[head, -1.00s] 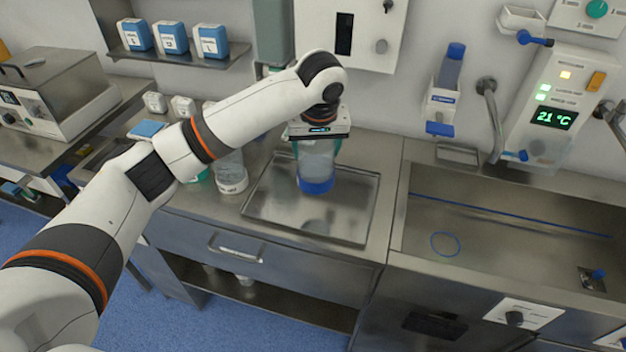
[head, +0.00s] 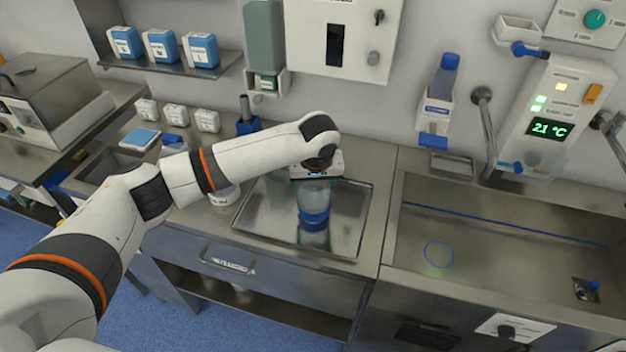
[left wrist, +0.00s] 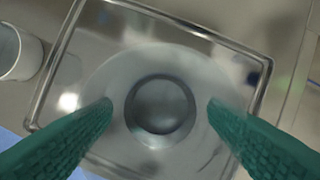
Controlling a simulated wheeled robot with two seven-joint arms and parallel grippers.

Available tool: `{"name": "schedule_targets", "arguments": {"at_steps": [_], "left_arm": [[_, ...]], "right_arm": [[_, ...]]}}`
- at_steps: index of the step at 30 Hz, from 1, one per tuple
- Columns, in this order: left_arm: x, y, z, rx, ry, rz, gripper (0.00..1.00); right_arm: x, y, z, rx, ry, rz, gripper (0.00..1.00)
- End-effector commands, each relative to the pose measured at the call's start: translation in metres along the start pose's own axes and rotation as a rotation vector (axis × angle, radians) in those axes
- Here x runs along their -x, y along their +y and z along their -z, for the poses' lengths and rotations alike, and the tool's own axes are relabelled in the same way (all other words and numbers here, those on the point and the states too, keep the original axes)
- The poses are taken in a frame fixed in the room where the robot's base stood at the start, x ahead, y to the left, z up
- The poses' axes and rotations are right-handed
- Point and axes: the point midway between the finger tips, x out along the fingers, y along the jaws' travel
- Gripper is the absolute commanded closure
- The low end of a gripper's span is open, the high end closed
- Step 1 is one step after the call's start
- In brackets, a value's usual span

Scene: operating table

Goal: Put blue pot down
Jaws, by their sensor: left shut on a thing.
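The blue pot (head: 313,200) is a clear, bottle-like container with a blue band at its lower end. It is upright below my left gripper (head: 315,178), over the metal tray (head: 262,208) on the counter. In the left wrist view the pot (left wrist: 160,108) is seen from above as a translucent round shape with a dark circular middle. The green fingers of my left gripper (left wrist: 160,112) are on both sides of it, shut on it. Its reflection shows in the tray just below; I cannot tell whether its base touches the tray. My right gripper is not in view.
A white container (left wrist: 18,52) stands left of the tray, partly hidden by my arm in the head view. A sink basin (head: 500,245) lies to the right. Several small white containers (head: 176,117) stand behind on the counter. The tray around the pot is bare.

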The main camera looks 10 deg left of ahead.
Motion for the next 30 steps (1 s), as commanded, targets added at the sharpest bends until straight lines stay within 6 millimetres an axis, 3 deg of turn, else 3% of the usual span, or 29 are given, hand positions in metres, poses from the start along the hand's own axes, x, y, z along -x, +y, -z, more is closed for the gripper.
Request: {"name": "schedule_targets", "arguments": {"at_steps": [4, 10, 11, 15, 25, 30], "left_arm": [[0.000, -0.001, 0.000, 0.000, -0.001, 0.001, 0.68], [-0.003, -0.001, 0.001, 0.000, 0.001, 0.001, 0.68], [-0.003, -0.001, 0.001, -0.001, 0.001, 0.001, 0.29], [-0.003, 0.000, 0.001, -0.001, 0.001, 0.001, 0.10], [0.001, -0.001, -0.001, 0.000, -0.002, 0.002, 0.10], [0.025, -0.001, 0.000, 0.000, -0.001, 0.005, 0.10]], "right_arm": [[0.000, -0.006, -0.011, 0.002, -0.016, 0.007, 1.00], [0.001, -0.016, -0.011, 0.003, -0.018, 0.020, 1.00], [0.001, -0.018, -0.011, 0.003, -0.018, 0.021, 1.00], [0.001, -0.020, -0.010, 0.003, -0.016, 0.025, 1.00], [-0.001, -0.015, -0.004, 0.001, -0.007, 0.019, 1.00], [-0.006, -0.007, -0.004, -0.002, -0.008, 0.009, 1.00]]}}
